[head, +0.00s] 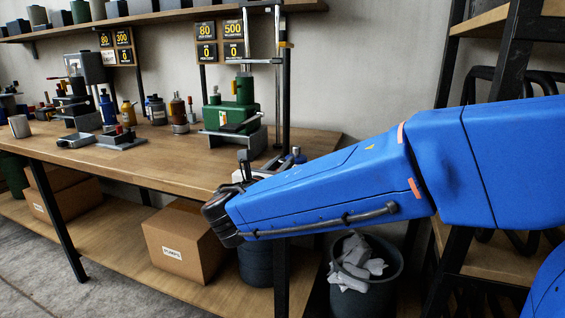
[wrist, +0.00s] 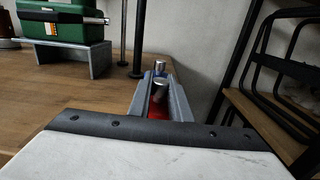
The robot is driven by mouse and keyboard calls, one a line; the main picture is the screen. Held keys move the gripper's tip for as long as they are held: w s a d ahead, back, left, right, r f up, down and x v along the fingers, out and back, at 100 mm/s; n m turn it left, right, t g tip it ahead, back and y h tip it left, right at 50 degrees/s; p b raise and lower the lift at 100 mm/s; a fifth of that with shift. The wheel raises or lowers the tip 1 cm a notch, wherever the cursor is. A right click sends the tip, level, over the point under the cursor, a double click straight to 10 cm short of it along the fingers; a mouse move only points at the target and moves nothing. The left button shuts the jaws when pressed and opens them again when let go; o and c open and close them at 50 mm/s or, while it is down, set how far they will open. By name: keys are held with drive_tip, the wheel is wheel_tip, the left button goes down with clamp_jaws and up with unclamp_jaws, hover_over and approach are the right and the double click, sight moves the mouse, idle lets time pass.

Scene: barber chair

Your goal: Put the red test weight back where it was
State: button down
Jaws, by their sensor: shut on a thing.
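My gripper (wrist: 158,102) is shut on the red test weight (wrist: 157,113). The weight's red body shows between the grey jaws, with a silver knob above it. In the wrist view, a second silver-knobbed piece with some blue (wrist: 159,68) is just beyond the jaws, near the bench end. In the head view, my gripper is partly hidden behind my blue arm at the right end of the wooden bench (head: 165,170), and I cannot make out the red weight there. I cannot tell whether the held weight touches the bench.
A green device (head: 236,115) on a grey stand is left of my gripper, with thin upright posts beside it. Bottles and small tools stand farther left. Below are a box labelled pumps (head: 183,243) and a waste bin (head: 365,265). A dark shelf rack stands right.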

drive_tip(key=c, duration=1.6)
unclamp_jaws()
drive_tip(key=shift+f, duration=0.1)
drive_tip(key=shift+c, duration=0.2)
drive_tip(key=shift+s, duration=0.15)
drive_tip(key=v, duration=1.1)
drive_tip(key=shift+s+a, duration=0.15)
drive_tip(key=shift+s, duration=0.25)
